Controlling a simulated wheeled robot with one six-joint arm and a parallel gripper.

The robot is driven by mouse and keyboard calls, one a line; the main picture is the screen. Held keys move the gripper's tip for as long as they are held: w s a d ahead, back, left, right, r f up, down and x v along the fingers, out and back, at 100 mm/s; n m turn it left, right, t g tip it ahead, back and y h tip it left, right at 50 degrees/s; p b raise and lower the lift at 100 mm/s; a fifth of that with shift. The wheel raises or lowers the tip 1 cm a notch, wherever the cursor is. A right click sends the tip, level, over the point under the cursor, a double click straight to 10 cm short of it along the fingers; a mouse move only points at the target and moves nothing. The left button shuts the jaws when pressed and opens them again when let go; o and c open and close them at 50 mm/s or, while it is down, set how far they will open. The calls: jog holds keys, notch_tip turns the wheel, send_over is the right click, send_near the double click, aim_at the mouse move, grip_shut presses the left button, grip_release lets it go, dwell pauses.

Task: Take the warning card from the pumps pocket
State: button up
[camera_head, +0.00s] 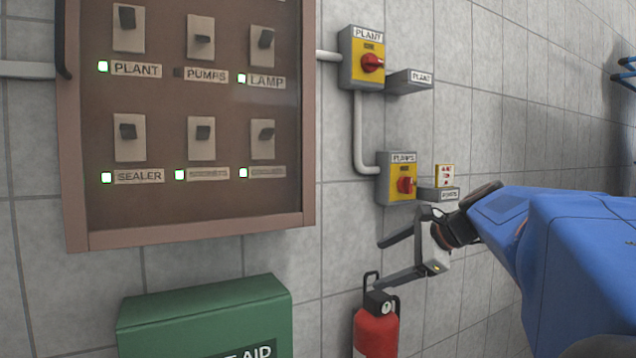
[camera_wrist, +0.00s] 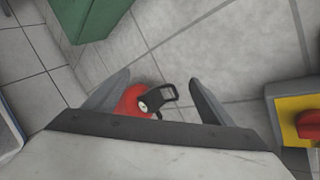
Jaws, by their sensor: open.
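The warning card (camera_head: 445,174) stands upright in the small grey pumps pocket (camera_head: 438,194), showing a yellow edge and red marks. The pocket is at the right of the grey and yellow PUMPS switch box (camera_head: 390,180) with its red knob. My gripper (camera_head: 371,265) is open and empty, below and left of the pocket, with its fingers pointing left. In the wrist view my gripper (camera_wrist: 158,77) has its fingers spread, and the card and pocket are not visible. Part of a yellow plate with a red knob (camera_wrist: 309,124) shows at the right edge there.
A red fire extinguisher (camera_head: 376,332) is just below my fingers; it also shows between them in the wrist view (camera_wrist: 134,102). A green first aid box (camera_head: 205,315) is lower left. The PLANT switch (camera_head: 362,60) and its empty-looking pocket (camera_head: 408,82) are above. A breaker panel (camera_head: 188,235) fills the left.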

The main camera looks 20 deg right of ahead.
jog(key=d+r+m+t+h, duration=0.1)
jog(key=d+r+m+t, duration=0.45)
jog(key=d+r, duration=0.7)
jog(key=m+t+h, duration=0.2)
jog(key=m, duration=0.6)
send_near(445, 174)
jog(key=shift+h, duration=0.4)
jog(key=w, duration=0.4)
jog(key=w+r, duration=0.1)
jog(key=w, duration=0.9)
jog(key=shift+w+d+r, duration=0.1)
jog(key=shift+w+r, duration=0.15)
jog(key=shift+r, duration=0.1)
jog(key=shift+c, duration=0.4)
jog(key=c, duration=1.1)
